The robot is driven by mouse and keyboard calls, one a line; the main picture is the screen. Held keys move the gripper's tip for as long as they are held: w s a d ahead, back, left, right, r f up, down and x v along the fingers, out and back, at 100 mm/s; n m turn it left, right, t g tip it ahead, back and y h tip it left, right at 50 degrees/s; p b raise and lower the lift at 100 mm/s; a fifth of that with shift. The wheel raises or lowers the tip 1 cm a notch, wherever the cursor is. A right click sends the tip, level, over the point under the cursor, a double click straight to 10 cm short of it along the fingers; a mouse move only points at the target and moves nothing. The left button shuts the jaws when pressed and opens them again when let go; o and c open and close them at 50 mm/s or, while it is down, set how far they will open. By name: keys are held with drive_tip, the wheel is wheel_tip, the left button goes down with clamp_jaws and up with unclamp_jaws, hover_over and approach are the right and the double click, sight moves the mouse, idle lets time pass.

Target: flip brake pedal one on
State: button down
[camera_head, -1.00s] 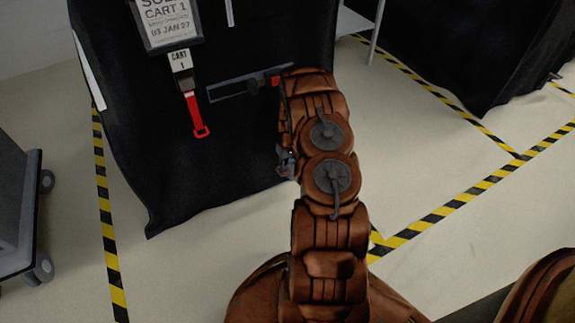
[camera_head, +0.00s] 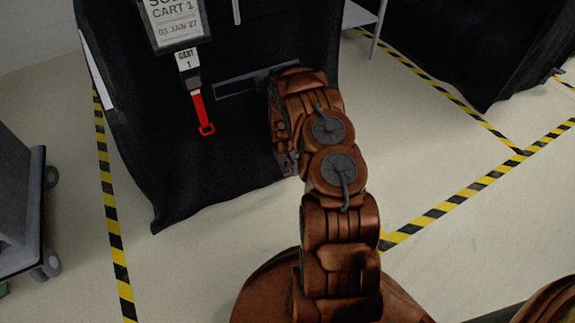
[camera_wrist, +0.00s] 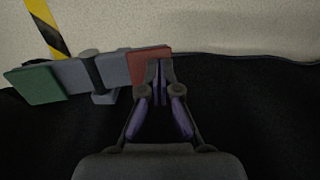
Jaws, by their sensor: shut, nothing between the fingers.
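The brake pedal (camera_wrist: 115,70) shows in the wrist view as a grey bar on a round pivot, with a green pad (camera_wrist: 35,84) at its left end and a red pad (camera_wrist: 150,66) at its right end. My gripper (camera_wrist: 160,68) is shut and empty, its fingertips over the right part of the red pad. I cannot tell whether they touch it. In the head view my gripper (camera_head: 287,165) is low at the cart's front, mostly hidden by my arm. I cannot make out the pedal there.
The black-covered cart 1 (camera_head: 180,150) stands ahead, with a red strap (camera_head: 203,112) and a grey bar (camera_head: 235,88) on its front. A grey trolley (camera_head: 20,200) is at left, another covered cart (camera_head: 450,50) at upper right.

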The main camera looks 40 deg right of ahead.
drive_tip(key=shift+a+f, duration=0.15)
drive_tip(key=shift+f, duration=0.1)
idle(0.5)
drive_tip(key=shift+r, duration=0.1)
wheel_tip(320, 180, up, 12)
idle(0.7)
drive_tip(key=shift+a, duration=0.1)
idle(0.3)
